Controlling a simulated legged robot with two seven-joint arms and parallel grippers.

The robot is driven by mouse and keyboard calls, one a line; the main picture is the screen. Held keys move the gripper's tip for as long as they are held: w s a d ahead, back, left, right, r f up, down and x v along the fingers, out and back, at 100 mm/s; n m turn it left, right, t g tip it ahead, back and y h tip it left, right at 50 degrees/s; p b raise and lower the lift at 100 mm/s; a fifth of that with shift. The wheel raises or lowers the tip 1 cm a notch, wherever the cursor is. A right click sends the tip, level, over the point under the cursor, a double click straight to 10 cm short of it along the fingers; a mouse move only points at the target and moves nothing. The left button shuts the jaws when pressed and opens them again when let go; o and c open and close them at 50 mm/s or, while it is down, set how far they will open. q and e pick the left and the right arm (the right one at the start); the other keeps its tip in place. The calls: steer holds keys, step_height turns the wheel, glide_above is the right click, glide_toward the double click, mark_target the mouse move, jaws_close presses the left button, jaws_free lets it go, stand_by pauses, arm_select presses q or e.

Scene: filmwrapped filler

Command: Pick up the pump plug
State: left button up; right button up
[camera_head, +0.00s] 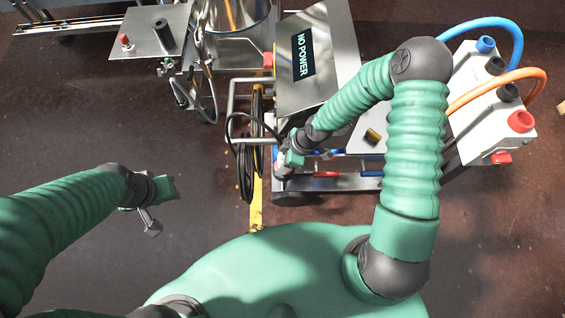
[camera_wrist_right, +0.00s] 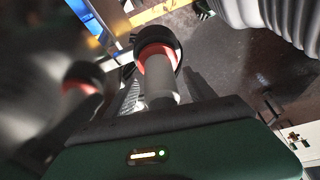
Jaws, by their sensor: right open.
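The pump plug seems to be the red and dark grey cylindrical piece (camera_wrist_right: 158,68) in the right wrist view. Its grey shaft points down the picture, between the two dark fingers of my right gripper (camera_wrist_right: 162,98). The gripper is open around it; I cannot tell whether either finger touches it. In the head view, my right gripper (camera_head: 284,165) is at the cart's left side, beside the hanging black cable, and the plug is too small to make out there. My left gripper (camera_head: 157,208) is over the bare floor at left; its opening is unclear.
A cart with a tilted panel reading "NO POWER" (camera_head: 304,55) stands ahead. A white box (camera_head: 490,110) with blue and orange hoses is at right. A metal table (camera_head: 150,32) is at upper left. A yellow floor strip (camera_head: 257,205) runs below the cart. The left floor is clear.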

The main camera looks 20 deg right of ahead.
steer(key=shift+s+d, duration=0.15)
steer(key=shift+d, duration=0.2)
steer(key=c, duration=0.7)
steer(key=shift+a, duration=0.25)
jaws_close()
steer(key=shift+d+r, duration=0.1)
steer(key=shift+r, duration=0.05)
